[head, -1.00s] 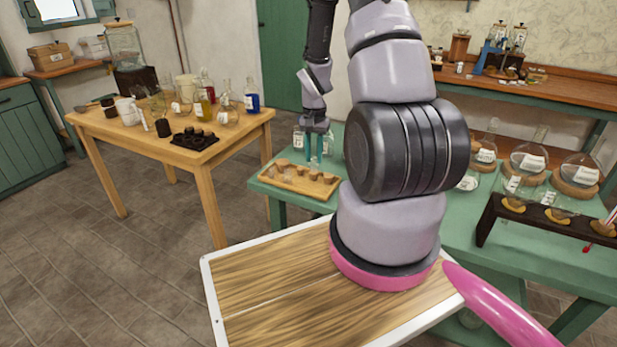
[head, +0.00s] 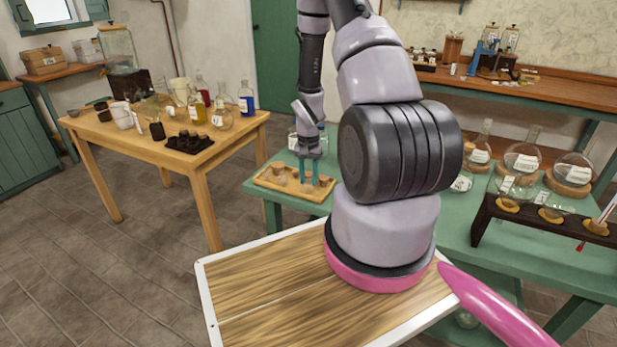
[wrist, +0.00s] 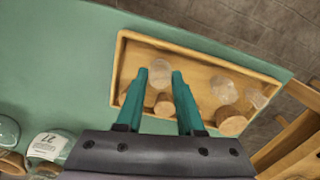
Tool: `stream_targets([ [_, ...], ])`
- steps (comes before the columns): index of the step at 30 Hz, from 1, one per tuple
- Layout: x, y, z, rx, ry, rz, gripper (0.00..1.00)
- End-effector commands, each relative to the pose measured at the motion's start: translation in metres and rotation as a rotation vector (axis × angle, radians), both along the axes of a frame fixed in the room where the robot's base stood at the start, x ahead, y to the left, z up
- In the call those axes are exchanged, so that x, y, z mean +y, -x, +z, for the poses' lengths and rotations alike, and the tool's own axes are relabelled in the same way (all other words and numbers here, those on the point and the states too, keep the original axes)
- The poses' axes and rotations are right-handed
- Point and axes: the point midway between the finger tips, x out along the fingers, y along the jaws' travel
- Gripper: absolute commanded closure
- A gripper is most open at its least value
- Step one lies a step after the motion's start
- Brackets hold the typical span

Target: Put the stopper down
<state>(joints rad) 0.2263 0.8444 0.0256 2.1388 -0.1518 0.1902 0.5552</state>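My gripper (wrist: 158,72) is down over a shallow wooden tray (wrist: 118,60) in the wrist view. Its two teal fingers are apart, with a stopper between them that has a cork part (wrist: 163,106) and a clear rounded part (wrist: 160,72). Gaps show beside the cork, so the fingers do not look closed on it. To the right in the tray are another cork stopper (wrist: 231,121) and a further clear piece (wrist: 257,98). In the head view my gripper (head: 308,171) is low over the tray (head: 290,194), on the green table.
The green table (head: 262,188) has clear surface left of the tray in the wrist view. Labelled flasks (head: 522,160) and a dark rack (head: 525,217) stand on its right side. A wooden table (head: 105,137) with bottles and a dark block is at the left.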

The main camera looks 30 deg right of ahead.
Motion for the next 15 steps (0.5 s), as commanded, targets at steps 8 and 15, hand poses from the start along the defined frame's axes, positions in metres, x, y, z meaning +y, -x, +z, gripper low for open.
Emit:
stream_targets([
  [8, 0.000, 0.000, 0.000, 0.000, 0.000, 0.000, 0.40],
  [15, 0.000, -0.001, 0.014, -0.003, 0.001, 0.000, 0.40],
])
